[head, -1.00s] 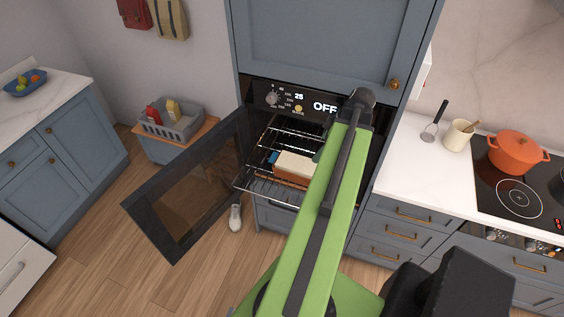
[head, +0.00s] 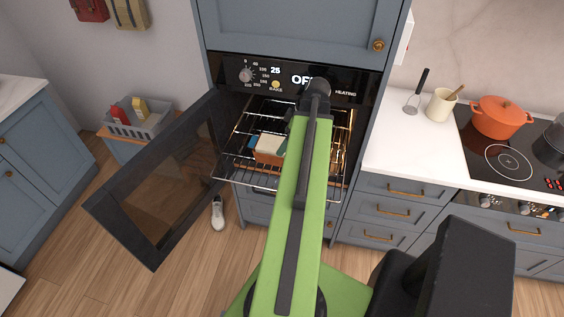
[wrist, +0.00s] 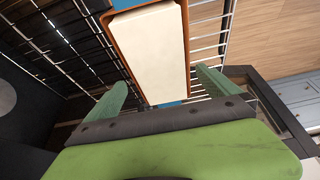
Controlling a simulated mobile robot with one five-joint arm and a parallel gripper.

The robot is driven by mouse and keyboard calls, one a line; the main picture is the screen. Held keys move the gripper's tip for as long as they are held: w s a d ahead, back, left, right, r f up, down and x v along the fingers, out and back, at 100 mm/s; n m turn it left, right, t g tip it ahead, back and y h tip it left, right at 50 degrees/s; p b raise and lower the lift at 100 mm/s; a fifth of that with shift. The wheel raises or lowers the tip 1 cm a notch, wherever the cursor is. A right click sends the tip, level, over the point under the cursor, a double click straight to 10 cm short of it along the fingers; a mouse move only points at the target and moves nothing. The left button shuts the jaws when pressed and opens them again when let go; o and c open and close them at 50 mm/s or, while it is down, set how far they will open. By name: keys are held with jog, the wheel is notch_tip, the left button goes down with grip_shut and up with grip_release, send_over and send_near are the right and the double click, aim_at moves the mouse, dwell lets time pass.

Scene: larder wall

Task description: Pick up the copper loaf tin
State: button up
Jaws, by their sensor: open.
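The copper loaf tin (head: 269,156), with a pale filling, sits on the pulled-out wire rack of the open oven; my arm hides its right part in the head view. In the wrist view the tin (wrist: 187,84) lies just beyond my gripper (wrist: 162,88). The gripper's two green fingers are open and apart, one toward each side of the tin's near end. They do not appear to touch it. Blue bits show at the tin's ends. My arm hides the gripper in the head view.
The wire oven rack (head: 228,160) juts out around the tin. The oven door (head: 155,187) hangs open to the left. A grey basket (head: 145,118) stands beyond it. A white shoe (head: 217,213) is on the floor below. The counter (head: 412,145) is at the right.

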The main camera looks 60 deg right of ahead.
jog(key=shift+w+f, duration=0.2)
jog(key=shift+f, duration=0.35)
jog(key=shift+a+r, duration=0.1)
jog(key=shift+r, duration=0.05)
jog(key=b+x, duration=0.3)
jog(key=s+b+x, duration=0.1)
jog(key=b+x, duration=0.1)
jog(key=shift+w+f, duration=0.1)
jog(key=shift+f, duration=0.25)
jog(key=shift+w+r, duration=0.1)
jog(key=shift+r, duration=0.05)
jog(key=c, duration=1.7)
